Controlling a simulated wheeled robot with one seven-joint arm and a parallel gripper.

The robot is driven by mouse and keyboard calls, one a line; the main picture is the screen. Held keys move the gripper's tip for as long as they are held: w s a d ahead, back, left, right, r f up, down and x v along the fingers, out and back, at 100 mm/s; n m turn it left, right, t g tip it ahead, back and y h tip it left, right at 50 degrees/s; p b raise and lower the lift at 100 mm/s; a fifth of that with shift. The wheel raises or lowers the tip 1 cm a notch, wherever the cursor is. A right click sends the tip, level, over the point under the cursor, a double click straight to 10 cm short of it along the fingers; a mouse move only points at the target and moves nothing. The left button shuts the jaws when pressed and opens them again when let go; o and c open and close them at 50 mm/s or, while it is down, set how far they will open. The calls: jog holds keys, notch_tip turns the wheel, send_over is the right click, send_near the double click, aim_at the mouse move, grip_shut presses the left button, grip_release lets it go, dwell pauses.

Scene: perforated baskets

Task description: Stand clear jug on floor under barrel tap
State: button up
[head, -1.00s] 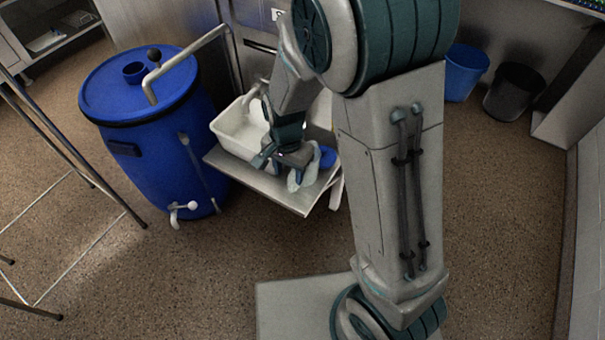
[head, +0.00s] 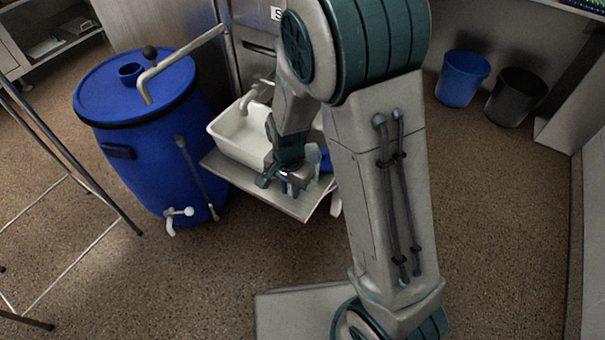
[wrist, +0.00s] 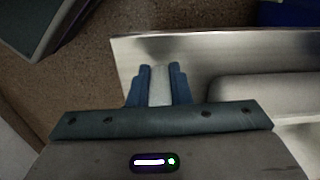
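The blue barrel (head: 140,140) stands at the left in the head view. Its white tap (head: 176,217) sticks out low on the front, above bare floor. My gripper (head: 290,188) is over the metal side table, to the right of the barrel. A pale translucent shape (head: 313,156), perhaps the clear jug, shows partly behind it; its outline is mostly hidden. In the wrist view the gripper's blue fingers (wrist: 160,85) stand slightly apart with a pale strip between them. I cannot tell whether that strip is part of the jug or the table beyond.
The metal table (head: 292,208) carries a white sink basin (head: 228,150) and a blue item (head: 327,160). A metal rack (head: 85,175) stands at the left. A blue bin (head: 462,78) and black bin (head: 516,96) are at the back right. The floor (head: 170,285) before the barrel is clear.

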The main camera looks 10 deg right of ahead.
grip_shut()
jog(key=shift+r, duration=0.15)
